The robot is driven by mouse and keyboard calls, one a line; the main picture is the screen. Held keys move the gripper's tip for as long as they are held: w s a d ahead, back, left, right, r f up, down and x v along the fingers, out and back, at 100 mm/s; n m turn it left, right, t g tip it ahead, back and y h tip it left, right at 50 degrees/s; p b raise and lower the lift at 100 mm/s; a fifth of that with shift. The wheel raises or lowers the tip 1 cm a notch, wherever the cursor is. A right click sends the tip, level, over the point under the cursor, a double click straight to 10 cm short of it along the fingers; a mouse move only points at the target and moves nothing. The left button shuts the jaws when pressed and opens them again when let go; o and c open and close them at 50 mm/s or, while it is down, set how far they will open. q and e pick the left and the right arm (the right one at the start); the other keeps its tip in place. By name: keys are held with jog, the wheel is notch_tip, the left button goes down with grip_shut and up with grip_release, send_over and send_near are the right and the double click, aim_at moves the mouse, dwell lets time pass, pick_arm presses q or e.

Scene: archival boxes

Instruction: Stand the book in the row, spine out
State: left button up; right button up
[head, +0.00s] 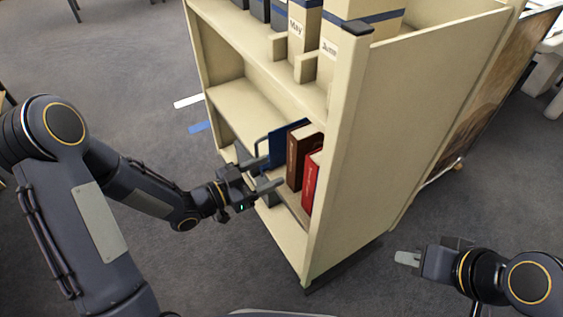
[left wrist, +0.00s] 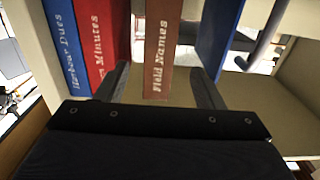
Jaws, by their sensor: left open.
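A brown book, "Field Names" (left wrist: 159,45), stands upright in the lower shelf row, spine out; it also shows in the head view (head: 296,165). My left gripper (head: 275,170) is open in front of it. In the left wrist view its fingers (left wrist: 158,72) lie either side of the brown spine, with gaps; I cannot tell how deep they reach. A red book (left wrist: 95,40) and blue "Harbour Dues" (left wrist: 64,40) stand to the left there. Another blue book or panel (left wrist: 218,38) stands to the right, across a gap. My right gripper (head: 408,258) hangs away from the shelf; its jaw state is unclear.
The cream bookcase (head: 400,130) has a tall end panel right of the row. Archival boxes (head: 303,30) stand on the shelf above. A grey bar (left wrist: 266,35), perhaps a bookend, is beyond the right blue item. The carpet (head: 130,60) left of the bookcase is mostly clear.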

pick_arm(q)
jog(key=shift+s+a, duration=0.3)
jog(key=shift+a, duration=0.1)
jog(key=s+a+r+n+y, duration=0.1)
jog(key=a+r+n+y, duration=0.25)
jog(key=a+y, duration=0.3)
jog(key=s+a+r+n+y, duration=0.1)
jog(key=a+r+n+y, duration=0.1)
jog(key=a+n+y, duration=0.35)
jog(key=s+n+g, duration=0.1)
jog(key=s+g, duration=0.1)
jog(key=s, duration=0.8)
jog(key=s+r+n+g+h, duration=0.1)
jog(key=s+n+g, duration=0.1)
jog(key=s, duration=0.7)
jog(key=shift+s+d+r+g, duration=0.15)
jog(key=shift+s+r+g, duration=0.15)
jog(key=shift+g, duration=0.2)
jog(key=shift+n, duration=0.3)
